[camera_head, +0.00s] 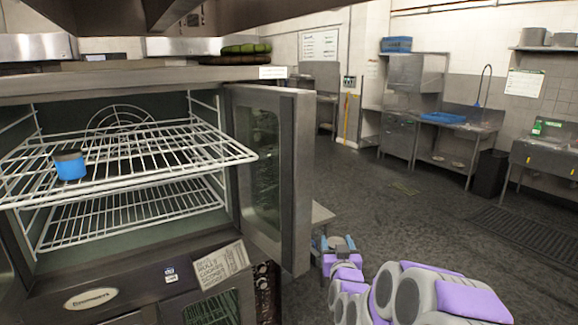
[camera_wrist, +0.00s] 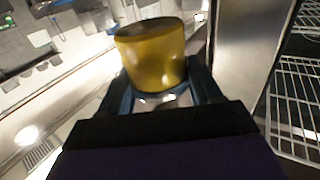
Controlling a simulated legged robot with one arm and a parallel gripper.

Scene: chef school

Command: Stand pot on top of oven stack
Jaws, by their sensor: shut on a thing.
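A yellow cylindrical object (camera_wrist: 150,55), which looks like the pot, is held between the fingers of my gripper (camera_wrist: 162,88) in the wrist view. In the head view my gripper (camera_head: 337,244) is low, to the right of the open oven door, and the object in it is small and hard to make out. The oven stack (camera_head: 120,86) fills the left side of the head view. Its flat top edge is above my gripper. A blue cup-like pot with a dark top (camera_head: 70,168) stands on the upper wire rack inside the oven.
The oven door (camera_head: 297,180) stands open between the oven and my arm; it also shows close to the right in the wrist view (camera_wrist: 238,65). Dark round items (camera_head: 238,54) lie beyond the oven top. Open floor (camera_head: 390,205) spreads to the right, with sinks along the far wall.

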